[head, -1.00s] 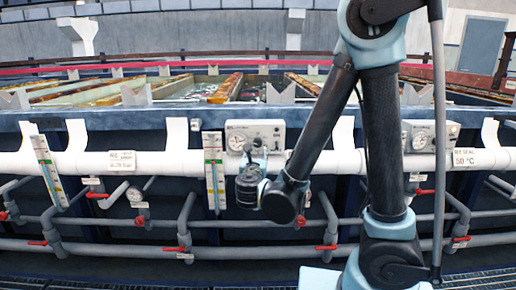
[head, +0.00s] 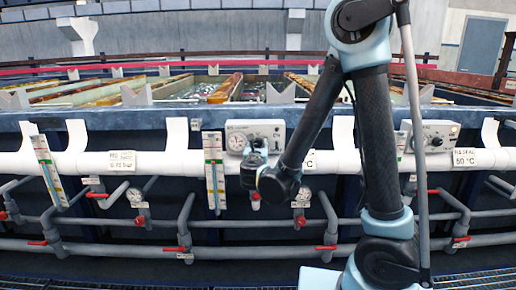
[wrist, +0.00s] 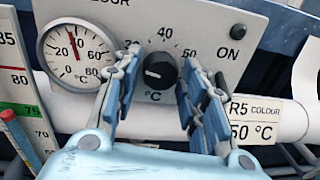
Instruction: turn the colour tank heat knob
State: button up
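The colour heat knob (wrist: 160,72) is a small round black knob with a white mark on its left side. It sits on a pale control panel (wrist: 215,18) under a printed scale with 40 at the top. The panel also shows in the head view (head: 270,127), where my arm hides the knob. My gripper (wrist: 165,76) is open, with one finger left and one right of the knob. Gaps show between the knob and both fingers. I cannot tell whether the fingertips reach around it or stop in front. In the head view, my gripper (head: 253,158) is at the panel's lower edge.
A round gauge (wrist: 76,53) is left of the knob and a dark button or lamp (wrist: 238,31) marked ON is right. A "R5 COLOUR 50 °C" label (wrist: 255,119) hangs lower right. A thermometer strip (head: 214,170) stands left of the panel. Another panel (head: 432,136) is farther right.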

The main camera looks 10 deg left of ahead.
jog(key=shift+c, duration=0.3)
jog(key=c, duration=0.7)
jog(key=shift+c, duration=0.2)
